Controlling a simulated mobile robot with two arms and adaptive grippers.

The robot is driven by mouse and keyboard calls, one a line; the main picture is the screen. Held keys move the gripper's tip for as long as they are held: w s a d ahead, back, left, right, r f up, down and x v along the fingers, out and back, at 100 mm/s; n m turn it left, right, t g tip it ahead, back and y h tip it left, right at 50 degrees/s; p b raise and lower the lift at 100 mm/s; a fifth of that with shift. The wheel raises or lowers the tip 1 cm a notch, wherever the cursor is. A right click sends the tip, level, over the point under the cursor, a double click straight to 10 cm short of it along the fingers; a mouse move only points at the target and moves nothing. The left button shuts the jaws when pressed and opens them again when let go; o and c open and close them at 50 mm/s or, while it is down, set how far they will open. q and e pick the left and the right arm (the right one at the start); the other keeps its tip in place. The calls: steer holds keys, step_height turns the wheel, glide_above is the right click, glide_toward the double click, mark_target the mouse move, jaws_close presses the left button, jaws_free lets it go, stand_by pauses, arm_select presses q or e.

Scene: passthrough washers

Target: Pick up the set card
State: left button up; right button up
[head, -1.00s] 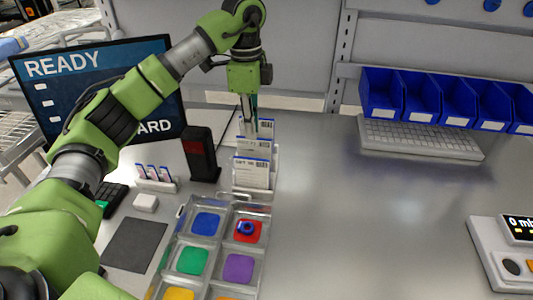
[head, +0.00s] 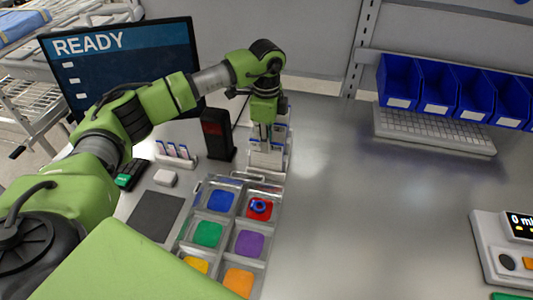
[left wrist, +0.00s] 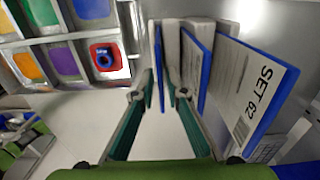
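Several white cards with blue edges stand in a card rack (head: 268,173) behind the tray. In the left wrist view, a card marked SET 62 (left wrist: 248,85) stands at the right, another card (left wrist: 196,62) stands beside it, and a third card (left wrist: 158,68) shows almost edge-on. My left gripper (left wrist: 160,88) points down with its teal-padded fingers apart, one on each side of the edge-on card. Whether the pads touch it I cannot tell. In the head view my left gripper (head: 265,135) hides much of the cards. My right gripper is not in view.
A tray (head: 233,228) with coloured compartments lies in front of the rack; a blue ring (head: 259,205) sits in its red one. A black device (head: 217,134) stands close left of the rack. A monitor (head: 130,60) reads READY.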

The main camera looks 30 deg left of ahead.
arm_select(q)
steer(key=shift+f, duration=0.9)
jaws_close()
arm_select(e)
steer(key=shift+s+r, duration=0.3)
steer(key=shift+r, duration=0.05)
arm_select(q)
steer(key=shift+w+r, duration=0.1)
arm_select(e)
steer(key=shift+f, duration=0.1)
